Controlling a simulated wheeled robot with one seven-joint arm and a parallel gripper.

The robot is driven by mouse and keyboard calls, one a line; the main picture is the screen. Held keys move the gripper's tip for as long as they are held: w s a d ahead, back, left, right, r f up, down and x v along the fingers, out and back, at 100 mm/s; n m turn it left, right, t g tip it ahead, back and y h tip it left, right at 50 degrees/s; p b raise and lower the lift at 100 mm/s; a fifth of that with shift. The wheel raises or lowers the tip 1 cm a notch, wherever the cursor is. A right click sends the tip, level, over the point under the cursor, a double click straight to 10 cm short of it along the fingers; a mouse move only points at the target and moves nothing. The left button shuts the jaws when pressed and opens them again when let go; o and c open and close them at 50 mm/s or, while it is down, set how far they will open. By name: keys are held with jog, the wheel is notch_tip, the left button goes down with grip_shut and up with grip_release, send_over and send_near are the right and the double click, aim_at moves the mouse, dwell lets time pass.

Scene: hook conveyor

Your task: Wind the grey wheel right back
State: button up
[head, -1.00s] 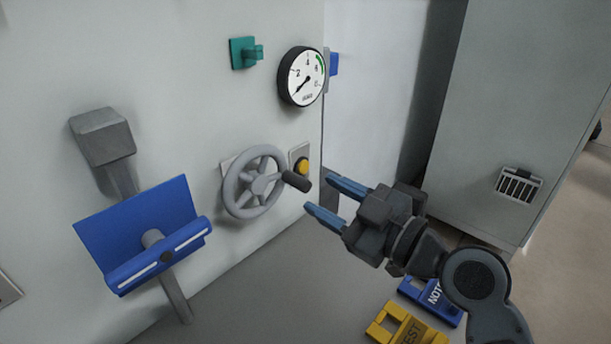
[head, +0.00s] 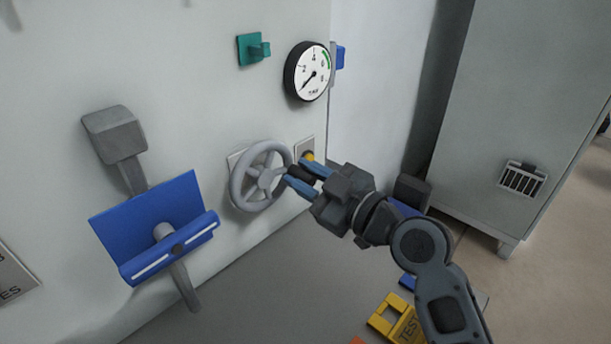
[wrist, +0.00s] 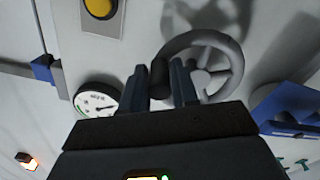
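The grey wheel (head: 240,187) is a spoked handwheel on the pale cabinet wall, with a black crank handle (head: 299,174) sticking out from its right side. My gripper (head: 302,176) is at this handle, one blue finger on each side of it. In the wrist view the dark handle (wrist: 160,78) stands between the two fingers, and the wheel rim (wrist: 236,62) curves behind and to the right. The fingers look open around the handle, with only narrow gaps. The round gauge (head: 307,72) above the wheel has its needle pointing low on the left.
A yellow button (head: 308,156) sits just behind my fingers. A blue plate with a lever (head: 155,225) stands left of the wheel. A yellow tag (head: 388,314) lies below my arm. A grey cabinet (head: 510,110) stands at right.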

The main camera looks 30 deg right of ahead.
grip_shut()
jog(key=shift+f, duration=0.15)
